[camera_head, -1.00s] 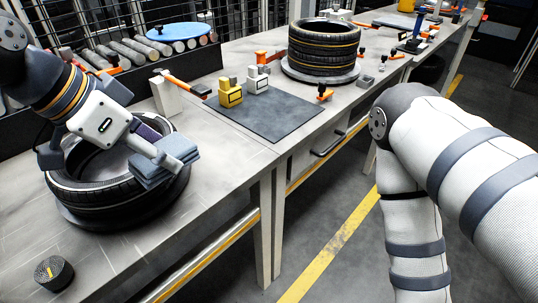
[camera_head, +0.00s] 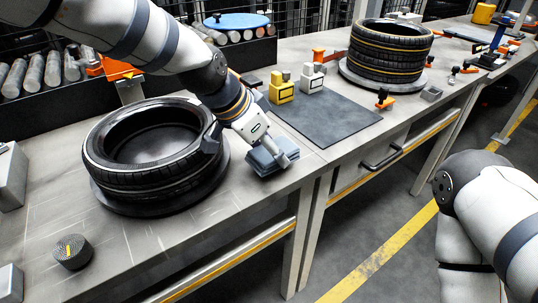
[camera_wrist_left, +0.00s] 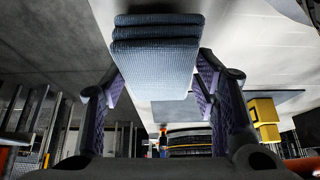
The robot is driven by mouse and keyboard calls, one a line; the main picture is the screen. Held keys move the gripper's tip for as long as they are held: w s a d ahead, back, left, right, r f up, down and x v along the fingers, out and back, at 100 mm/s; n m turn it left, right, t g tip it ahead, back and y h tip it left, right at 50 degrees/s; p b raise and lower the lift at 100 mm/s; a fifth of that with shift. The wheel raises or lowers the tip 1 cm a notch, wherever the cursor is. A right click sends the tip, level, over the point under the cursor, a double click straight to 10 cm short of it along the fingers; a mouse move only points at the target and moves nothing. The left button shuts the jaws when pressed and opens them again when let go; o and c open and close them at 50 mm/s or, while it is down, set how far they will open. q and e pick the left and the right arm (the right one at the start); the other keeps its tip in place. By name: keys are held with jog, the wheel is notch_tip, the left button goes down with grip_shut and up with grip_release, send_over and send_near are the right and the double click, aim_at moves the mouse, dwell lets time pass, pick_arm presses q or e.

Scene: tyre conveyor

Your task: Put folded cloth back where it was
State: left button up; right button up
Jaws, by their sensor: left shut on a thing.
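The folded blue-grey cloth (camera_head: 264,160) is a small layered stack at the table's front part, just right of the near tyre (camera_head: 150,152). My left gripper (camera_head: 277,152) is shut on the cloth from above. In the left wrist view the cloth (camera_wrist_left: 155,55) sits at the purple-padded fingers. The cloth is at or very close to the table top; I cannot tell whether it touches. My right gripper is not in view; only my right arm shows at the right edge.
A dark mat (camera_head: 325,120) lies behind and right of the cloth, with a yellow block (camera_head: 282,92) and a white block (camera_head: 312,78) at its back. Stacked tyres (camera_head: 390,50) stand farther back. A ribbed black cylinder (camera_head: 72,252) stands at front left. Bare table surrounds the cloth.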

pick_arm(q)
jog(key=shift+f, duration=0.95)
jog(key=shift+f, duration=0.15)
jog(key=o, duration=1)
jog(key=p+v, duration=0.1)
jog(key=v, duration=1.1)
jog(key=shift+a+p, duration=0.1)
jog(key=shift+p, duration=0.3)
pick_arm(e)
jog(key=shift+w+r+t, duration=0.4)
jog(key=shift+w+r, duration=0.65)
